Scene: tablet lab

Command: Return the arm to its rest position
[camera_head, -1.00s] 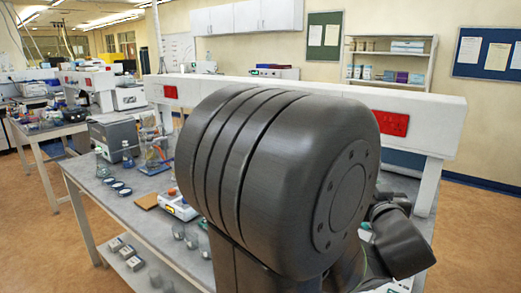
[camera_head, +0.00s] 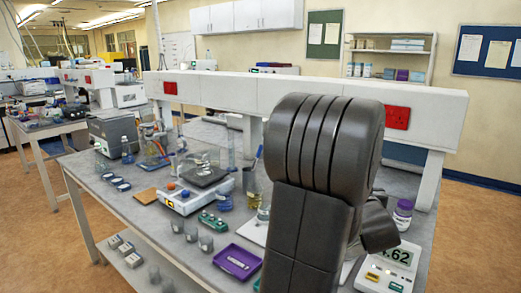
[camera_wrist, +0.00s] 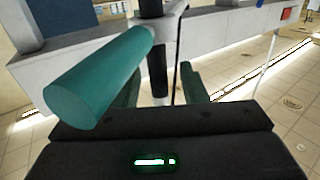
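My arm (camera_head: 318,185) stands in front of the bench in the head view, with its dark rounded joint uppermost. My gripper (camera_wrist: 160,80) shows only in the wrist view, where two green fingers stand apart on either side of a dark upright post. Nothing is seen clamped between them. A teal cylinder (camera_wrist: 95,80) crosses the left of the wrist view, and I cannot tell what it belongs to. The arm hides part of the bench in the head view.
A white raised shelf (camera_head: 285,95) runs along the back. Open floor (camera_head: 35,240) lies at the left.

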